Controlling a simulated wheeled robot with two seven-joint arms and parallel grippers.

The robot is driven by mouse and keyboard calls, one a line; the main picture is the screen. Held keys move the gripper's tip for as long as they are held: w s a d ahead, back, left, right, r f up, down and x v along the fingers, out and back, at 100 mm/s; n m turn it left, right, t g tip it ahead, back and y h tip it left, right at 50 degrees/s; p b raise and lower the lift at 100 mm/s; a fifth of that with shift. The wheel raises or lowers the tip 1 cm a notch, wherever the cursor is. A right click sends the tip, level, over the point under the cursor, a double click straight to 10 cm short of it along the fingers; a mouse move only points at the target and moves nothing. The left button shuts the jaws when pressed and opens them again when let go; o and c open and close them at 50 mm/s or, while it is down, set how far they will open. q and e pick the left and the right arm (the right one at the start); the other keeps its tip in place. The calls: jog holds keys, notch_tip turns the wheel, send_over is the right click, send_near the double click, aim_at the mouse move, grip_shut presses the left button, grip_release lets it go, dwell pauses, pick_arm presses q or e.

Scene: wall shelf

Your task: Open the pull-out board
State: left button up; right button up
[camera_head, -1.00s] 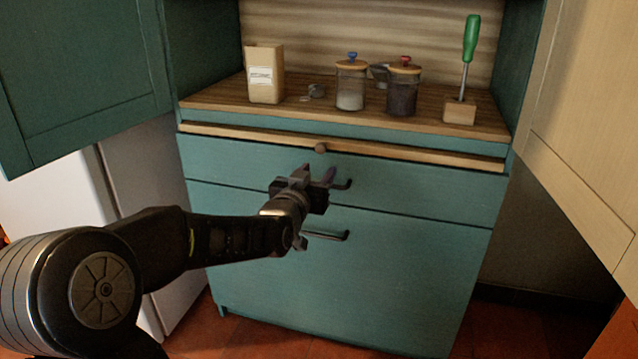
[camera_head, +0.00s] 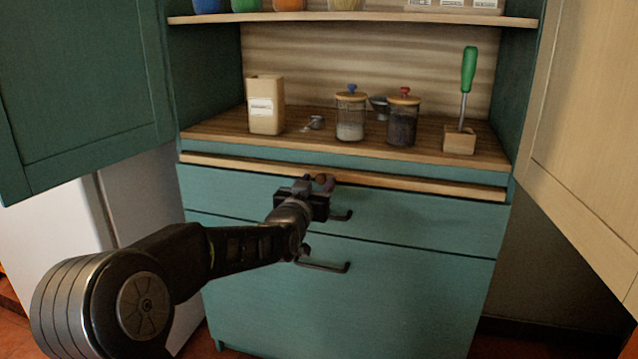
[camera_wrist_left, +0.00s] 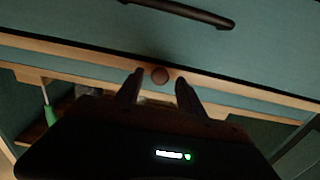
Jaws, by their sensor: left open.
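The pull-out board (camera_head: 420,183) is a thin pale wooden edge under the worktop of the teal cabinet, and it sits in its slot. Its round brown knob (camera_head: 321,179) is at the middle of the front edge. My left gripper (camera_head: 316,184) is open at the knob. In the left wrist view the board (camera_wrist_left: 85,66) crosses the picture, and the knob (camera_wrist_left: 159,75) shows between the two spread fingers of the gripper (camera_wrist_left: 158,88), apart from both. My right gripper is not in view.
A drawer with a dark handle (camera_head: 341,215) lies just below the board, and a door handle (camera_head: 322,266) lower down. The worktop (camera_head: 215,128) holds a carton, two jars and a green screwdriver in a block. Open cabinet doors flank both sides.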

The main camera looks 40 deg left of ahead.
pick_arm(q)
jog(key=shift+x, duration=0.8)
grip_shut()
dwell(0.9)
